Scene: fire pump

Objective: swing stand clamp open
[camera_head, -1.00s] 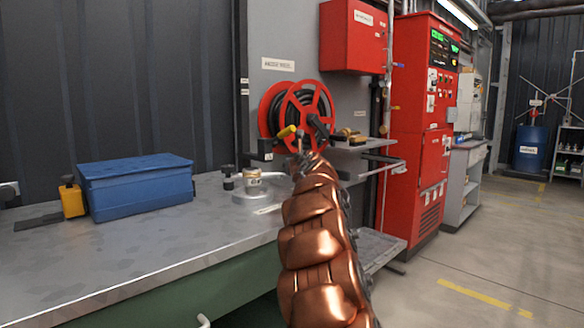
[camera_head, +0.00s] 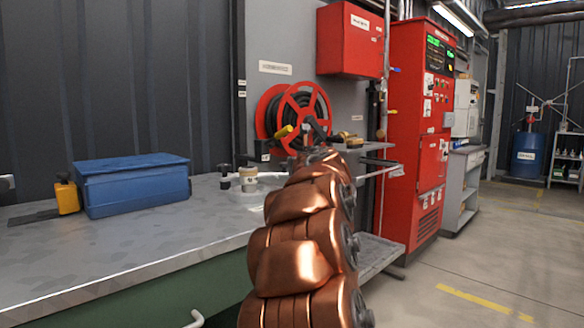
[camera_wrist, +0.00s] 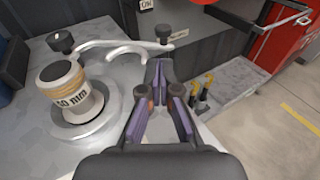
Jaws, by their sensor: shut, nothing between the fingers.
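The stand is a round grey base (camera_wrist: 112,112) on the bench, with a cream and brown cylinder (camera_wrist: 70,92) marked "50 mm" upright on it. The cylinder also shows in the head view (camera_head: 248,178). The pale curved clamp arm (camera_wrist: 118,47) reaches across behind the cylinder, with a black knob (camera_wrist: 61,41) at its left and another black knob (camera_wrist: 163,32) at its right end. My gripper (camera_wrist: 160,68) is shut and empty, to the right of the cylinder, its tips just below the right knob in the picture. Contact with the clamp cannot be told. In the head view my arm hides the gripper.
A blue box (camera_head: 135,186) stands on the bench (camera_head: 120,255) at left. A red hose reel (camera_head: 300,110) is behind the stand. Yellow-handled items (camera_wrist: 207,84) stand right of my gripper. A red cabinet (camera_head: 418,130) is at right, with clear floor in front.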

